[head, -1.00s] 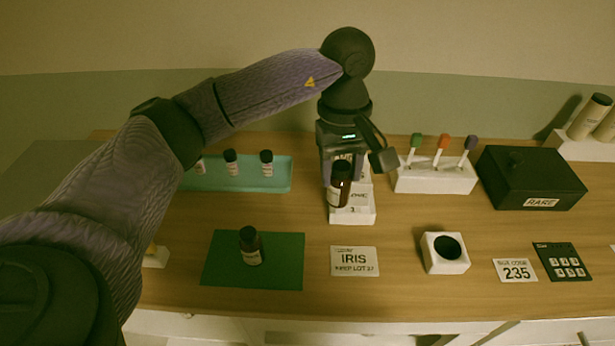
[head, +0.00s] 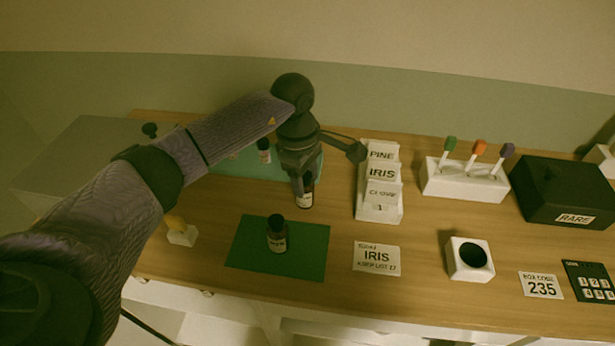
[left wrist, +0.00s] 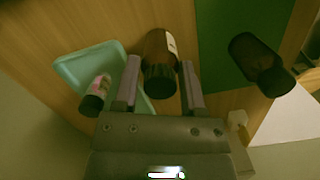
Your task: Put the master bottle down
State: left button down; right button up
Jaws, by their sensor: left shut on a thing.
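My left gripper (head: 301,184) is shut on the master bottle (head: 306,196), a dark brown bottle with a pale label. It holds the bottle roughly upright beyond the green mat (head: 303,265), between the teal tray and the card holder. Whether its base touches the table is unclear. In the left wrist view the master bottle (left wrist: 160,62) sits between the two fingers. A second dark bottle (head: 277,236) stands on the green mat; it also shows in the left wrist view (left wrist: 262,66). My right gripper is not in view.
The teal tray (head: 230,168) with small bottles is partly behind my arm. The card holder (head: 380,214) stands right of the gripper.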

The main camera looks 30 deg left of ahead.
pick_arm(q)
jog(key=c, duration=0.6)
grip_release()
jog(key=shift+f, duration=0.1)
jog(key=o, duration=0.4)
jog(key=shift+o, duration=0.2)
